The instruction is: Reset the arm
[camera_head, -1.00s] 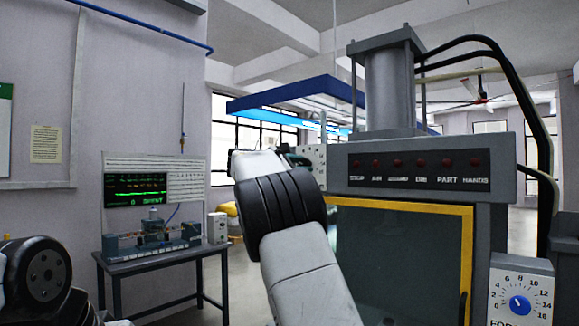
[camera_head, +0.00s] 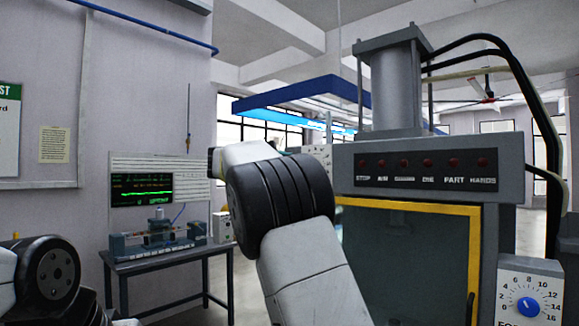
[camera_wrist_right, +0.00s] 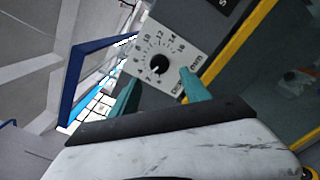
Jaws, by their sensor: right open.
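My right arm, white with a black ribbed joint, rises across the middle of the head view, in front of the press machine (camera_head: 440,185). In the right wrist view my right gripper (camera_wrist_right: 161,76) shows two teal fingers spread apart with nothing between them. Beyond them is a white dial plate (camera_wrist_right: 160,55) with a black knob; whether they touch it I cannot tell. In the head view this gripper is mostly or wholly hidden behind my arm. A black and white joint of my left arm shows at the lower left; my left gripper is out of view.
The press has a yellow-framed door (camera_head: 400,265) close by my right arm and a blue-knobbed dial box (camera_head: 528,295) at the lower right. A small table (camera_head: 190,258) with a pump apparatus (camera_head: 157,232) and a display board (camera_head: 143,188) stands at the left wall.

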